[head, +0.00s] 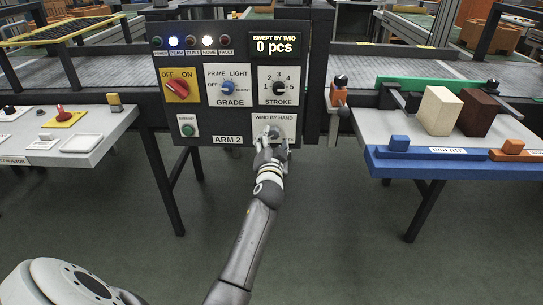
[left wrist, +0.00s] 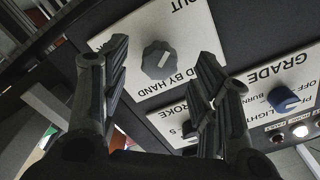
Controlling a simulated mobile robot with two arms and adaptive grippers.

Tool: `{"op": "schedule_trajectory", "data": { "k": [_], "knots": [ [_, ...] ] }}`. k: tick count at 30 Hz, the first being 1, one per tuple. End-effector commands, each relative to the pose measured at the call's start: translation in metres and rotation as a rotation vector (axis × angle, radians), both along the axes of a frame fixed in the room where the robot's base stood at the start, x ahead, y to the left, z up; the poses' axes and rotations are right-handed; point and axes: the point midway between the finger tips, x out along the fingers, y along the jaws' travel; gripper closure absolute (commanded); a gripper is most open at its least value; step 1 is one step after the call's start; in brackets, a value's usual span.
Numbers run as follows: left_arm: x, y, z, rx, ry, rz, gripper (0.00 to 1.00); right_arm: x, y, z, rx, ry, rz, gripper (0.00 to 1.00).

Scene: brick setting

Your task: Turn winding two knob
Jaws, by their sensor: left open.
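The winding knob (head: 272,131) sits on a white plate marked "WIND BY HAND" at the lower right of the dark ARM 2 panel (head: 229,123). In the head view my left gripper (head: 274,147) is right at this plate and partly covers it. In the left wrist view the dark grey, ridged knob (left wrist: 158,60) shows between and beyond the two spread fingers of my left gripper (left wrist: 162,72). The fingers are open, one on each side, with the knob not clasped. Whether a fingertip touches the plate I cannot tell. My right gripper is not in view.
Above are the stroke dial (head: 278,87), the blue grade knob (head: 228,87) and a red OFF/ON switch (head: 177,88). A green sweep button (head: 187,130) is to the left. Floor below is clear.

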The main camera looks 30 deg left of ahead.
Motion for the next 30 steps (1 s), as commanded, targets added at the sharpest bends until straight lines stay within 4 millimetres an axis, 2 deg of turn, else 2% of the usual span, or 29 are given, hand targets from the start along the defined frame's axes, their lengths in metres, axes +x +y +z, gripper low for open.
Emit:
{"op": "schedule_trajectory", "data": {
  "k": [6,12,18,30],
  "knots": [
    [-0.037,-0.023,-0.001,-0.004,0.0,-0.001,0.44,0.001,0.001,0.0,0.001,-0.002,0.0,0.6],
    [-0.06,-0.038,-0.001,-0.001,0.0,-0.001,0.44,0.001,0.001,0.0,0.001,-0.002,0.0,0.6],
    [-0.07,-0.043,0.0,-0.001,-0.001,0.0,0.44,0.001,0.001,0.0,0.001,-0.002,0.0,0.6],
    [-0.07,-0.043,0.0,-0.001,-0.001,0.0,0.44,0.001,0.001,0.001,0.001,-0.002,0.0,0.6]
  ]
}}
